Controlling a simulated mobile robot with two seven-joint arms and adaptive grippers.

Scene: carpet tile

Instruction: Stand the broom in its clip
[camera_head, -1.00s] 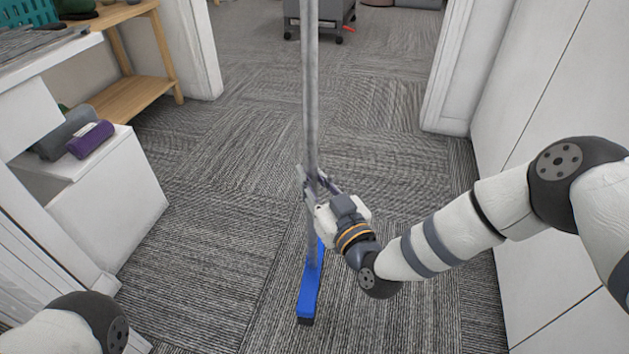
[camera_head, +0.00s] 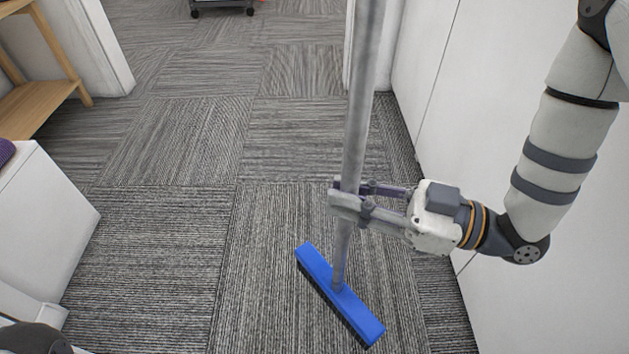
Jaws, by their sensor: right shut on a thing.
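The broom has a long grey pole (camera_head: 359,110) and a blue head (camera_head: 340,296) with dark bristles along its lower edge. It stands nearly upright, its head low over the carpet; I cannot tell whether the bristles touch it. The top of the pole is out of view. My right gripper (camera_head: 350,203) is shut on the pole a little above the head. My left gripper is not in view; only a dark part of my left arm shows at the bottom left corner. The clip is not seen in this view.
A white cabinet (camera_head: 45,235) stands at the left, with a wooden shelf (camera_head: 40,105) behind it. A white wall of panels (camera_head: 520,150) runs along the right, close to my right arm. A wheeled thing (camera_head: 222,8) is at the far top. The carpet between is clear.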

